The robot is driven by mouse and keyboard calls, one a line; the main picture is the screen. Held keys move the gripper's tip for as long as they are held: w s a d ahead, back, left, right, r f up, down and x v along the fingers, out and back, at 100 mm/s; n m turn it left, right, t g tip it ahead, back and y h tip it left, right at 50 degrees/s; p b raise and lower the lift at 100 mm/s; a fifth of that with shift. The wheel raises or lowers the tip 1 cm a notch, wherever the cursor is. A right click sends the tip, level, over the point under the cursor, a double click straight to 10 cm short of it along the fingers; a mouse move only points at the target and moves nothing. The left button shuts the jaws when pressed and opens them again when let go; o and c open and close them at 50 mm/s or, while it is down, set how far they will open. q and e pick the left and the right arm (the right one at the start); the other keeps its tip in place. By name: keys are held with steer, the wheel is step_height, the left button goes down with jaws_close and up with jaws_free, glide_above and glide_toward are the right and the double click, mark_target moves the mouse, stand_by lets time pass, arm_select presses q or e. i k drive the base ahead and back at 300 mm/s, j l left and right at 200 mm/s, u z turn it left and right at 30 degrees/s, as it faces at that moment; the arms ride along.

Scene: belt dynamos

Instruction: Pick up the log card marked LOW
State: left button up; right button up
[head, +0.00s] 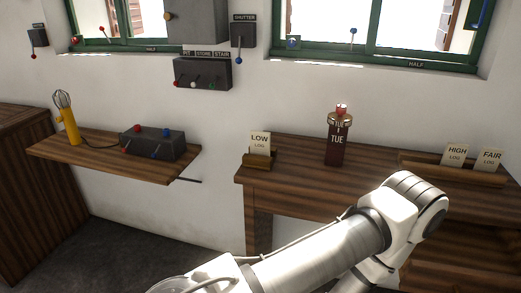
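The log card marked LOW (260,143) stands upright in a small wooden holder (257,163) at the left end of the dark wooden table (290,181). Its lower edge is hidden in the holder. Two other cards, marked HIGH (456,155) and FAIR (489,159), stand in a longer wooden rack (425,164) at the right of the same table. One of my arms reaches across the lower right, in front of the table, with its elbow below the rack. Neither of my grippers shows.
A dark red block marked TUE (337,140) stands between the card holders. A wall shelf (105,153) at left holds a yellow caged lamp (69,124) and a dark switch box (153,142). Switch boxes hang on the wall below green-framed windows. The tabletop beside the LOW card is clear.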

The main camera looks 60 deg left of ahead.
mark_target(259, 142)
steer(key=u, duration=2.05)
